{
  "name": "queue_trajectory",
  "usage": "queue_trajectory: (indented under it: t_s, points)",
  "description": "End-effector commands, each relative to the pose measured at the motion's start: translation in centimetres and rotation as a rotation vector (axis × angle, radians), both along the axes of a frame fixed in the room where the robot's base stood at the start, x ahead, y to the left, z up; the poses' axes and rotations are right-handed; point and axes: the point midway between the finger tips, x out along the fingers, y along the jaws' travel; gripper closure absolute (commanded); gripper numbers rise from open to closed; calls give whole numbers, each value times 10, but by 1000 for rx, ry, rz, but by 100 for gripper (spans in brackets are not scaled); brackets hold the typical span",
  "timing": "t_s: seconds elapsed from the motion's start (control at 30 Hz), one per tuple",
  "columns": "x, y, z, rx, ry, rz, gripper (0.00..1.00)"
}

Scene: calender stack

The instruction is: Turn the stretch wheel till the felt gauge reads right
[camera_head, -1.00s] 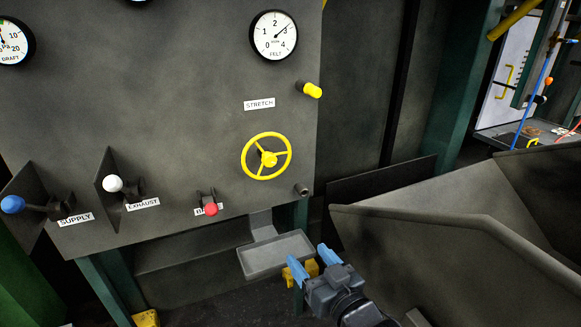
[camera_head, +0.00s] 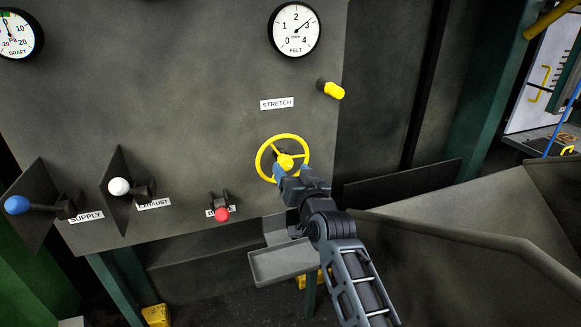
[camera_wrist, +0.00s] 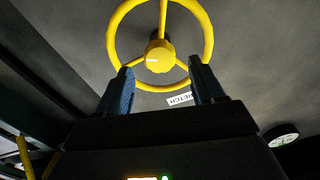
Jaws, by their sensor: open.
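The yellow stretch wheel (camera_head: 262,152) is mounted on the grey panel below the STRETCH label (camera_head: 277,103). The round white felt gauge (camera_head: 296,29) is above it, its needle pointing up and right, between 2 and 3. My gripper (camera_head: 289,172) is at the wheel's lower part and hides some of its rim in the head view. In the wrist view the wheel (camera_wrist: 159,57) is ahead, and my gripper (camera_wrist: 160,88) is open with blue fingers apart, near the lower rim. I cannot tell whether a finger touches the rim.
A yellow knob (camera_head: 331,89) sticks out right of the label. Blue SUPPLY (camera_head: 17,205), white EXHAUST (camera_head: 119,186) and red (camera_head: 222,214) handles project at the left. A grey tray (camera_head: 285,263) is below; a dark sloped hopper (camera_head: 470,225) is at the right.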

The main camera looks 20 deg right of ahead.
Motion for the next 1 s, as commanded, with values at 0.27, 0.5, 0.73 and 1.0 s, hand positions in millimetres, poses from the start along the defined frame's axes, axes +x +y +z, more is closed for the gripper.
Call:
queue_trajectory:
  t_s: [0.27, 0.5, 0.73, 1.0]
  points:
    - [22, 0, 0, 0, 0, -1, 32]
    - [23, 0, 0, 0, 0, 0, 32]
    - [22, 0, 0, 0, -1, 0, 52]
    - [22, 0, 0, 0, -1, 0, 77]
